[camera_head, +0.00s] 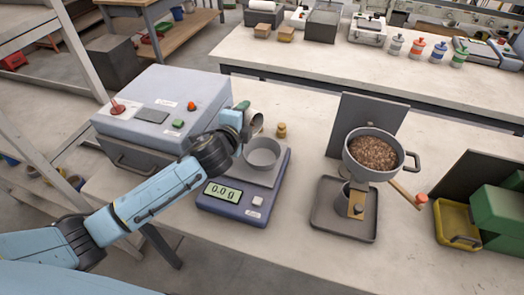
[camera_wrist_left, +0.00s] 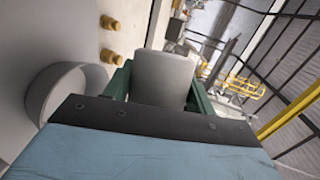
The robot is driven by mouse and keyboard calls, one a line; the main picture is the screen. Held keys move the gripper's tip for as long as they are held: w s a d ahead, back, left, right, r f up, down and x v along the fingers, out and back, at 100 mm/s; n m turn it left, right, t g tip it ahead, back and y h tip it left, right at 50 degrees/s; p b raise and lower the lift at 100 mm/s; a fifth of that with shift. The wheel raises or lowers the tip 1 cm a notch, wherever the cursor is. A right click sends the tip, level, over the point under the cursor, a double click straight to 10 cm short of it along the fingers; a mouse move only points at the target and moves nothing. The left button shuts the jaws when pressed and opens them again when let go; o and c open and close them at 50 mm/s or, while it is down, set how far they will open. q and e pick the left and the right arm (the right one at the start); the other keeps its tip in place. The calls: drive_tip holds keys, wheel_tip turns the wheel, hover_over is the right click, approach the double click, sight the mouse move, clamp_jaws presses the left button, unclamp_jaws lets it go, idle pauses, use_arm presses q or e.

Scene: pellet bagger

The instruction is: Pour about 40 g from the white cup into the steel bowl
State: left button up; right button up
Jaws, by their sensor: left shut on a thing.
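The white cup (camera_head: 255,122) is held by my left gripper (camera_head: 243,117), just behind the steel bowl and above its rim level. In the head view the cup looks tilted, and its contents are hidden. In the left wrist view the white cup (camera_wrist_left: 163,79) sits between the green fingers of my left gripper (camera_wrist_left: 160,90). The steel bowl (camera_head: 262,160) stands on the scale (camera_head: 233,207), whose display reads 0.0 g. The bowl looks empty. Its rim also shows in the left wrist view (camera_wrist_left: 42,92). My right gripper is not in view.
Small brass weights (camera_head: 281,130) stand behind the scale. A grey machine box (camera_head: 165,110) with a red knob is at the left. A hopper of brown pellets (camera_head: 372,153) stands over a tray (camera_head: 343,228) at the right. Green and yellow bins (camera_head: 457,222) are at the far right.

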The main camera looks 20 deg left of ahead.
use_arm(q)
drive_tip(key=shift+d+f+m+b, duration=0.15)
drive_tip(key=shift+f+m+b, duration=0.35)
drive_tip(key=shift+f+b, duration=0.75)
drive_tip(key=shift+r, duration=0.1)
drive_tip(key=shift+s+d+r+m+t+y, duration=0.15)
drive_tip(key=shift+d+r+m+t+y, duration=0.1)
drive_tip(key=shift+m+t+y, duration=0.25)
idle(1.4)
drive_tip(key=shift+s+d+r+m+t+y+b, duration=0.2)
drive_tip(key=shift+d+r+m+t, duration=0.15)
drive_tip(key=shift+m, duration=0.4)
drive_tip(key=shift+s+d+r+m+t+y+b, duration=0.1)
drive_tip(key=shift+d+r+m+t+b, duration=0.1)
drive_tip(key=shift+m+t, duration=0.4)
idle(3.4)
